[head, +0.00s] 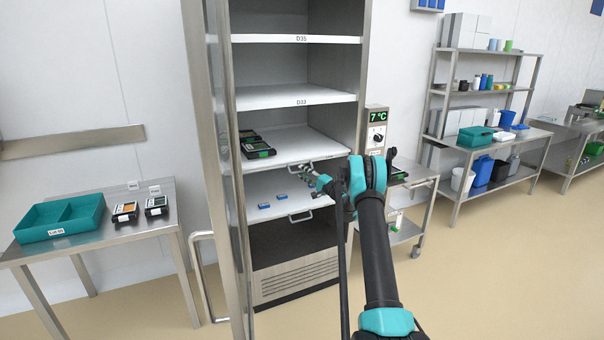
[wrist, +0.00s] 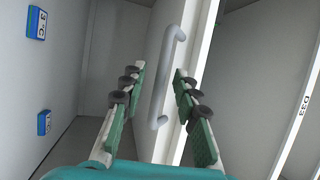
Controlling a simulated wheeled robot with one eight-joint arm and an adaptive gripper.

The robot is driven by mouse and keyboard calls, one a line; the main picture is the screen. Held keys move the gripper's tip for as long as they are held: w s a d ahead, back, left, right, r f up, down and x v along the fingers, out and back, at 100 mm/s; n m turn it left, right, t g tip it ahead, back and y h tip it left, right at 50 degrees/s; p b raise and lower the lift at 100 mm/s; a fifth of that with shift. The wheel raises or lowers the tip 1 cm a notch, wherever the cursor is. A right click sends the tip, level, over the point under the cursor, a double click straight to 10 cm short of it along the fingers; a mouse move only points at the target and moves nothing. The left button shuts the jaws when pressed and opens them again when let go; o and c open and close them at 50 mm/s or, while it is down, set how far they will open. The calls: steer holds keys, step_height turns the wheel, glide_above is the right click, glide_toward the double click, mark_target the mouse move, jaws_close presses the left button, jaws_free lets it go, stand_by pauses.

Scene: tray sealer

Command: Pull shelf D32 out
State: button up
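The cabinet shelf below D33 (head: 305,147) is white and carries dark trays with green labels (head: 256,147) at its left. I cannot read its own label. Its grey bar handle (wrist: 160,95) shows upright in the wrist view, fixed to the shelf's front edge. My gripper (head: 312,175) is at the front of this shelf in the head view. In the wrist view my gripper (wrist: 158,95) is open, with one finger on each side of the handle. There are gaps between the pads and the bar. My arm hides part of the shelf's right front.
A lower shelf (head: 285,188) holds small blue boxes and has its own handle (head: 300,216). Shelf D33 (head: 300,93) above is empty. The open door (head: 215,150) stands at the left. A 7 °C control box (head: 377,130) and a cart (head: 405,225) are right. Floor in front is clear.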

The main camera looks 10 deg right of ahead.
steer(key=shift+w+a+r, duration=0.1)
steer(key=shift+w+a, duration=0.35)
jaws_close()
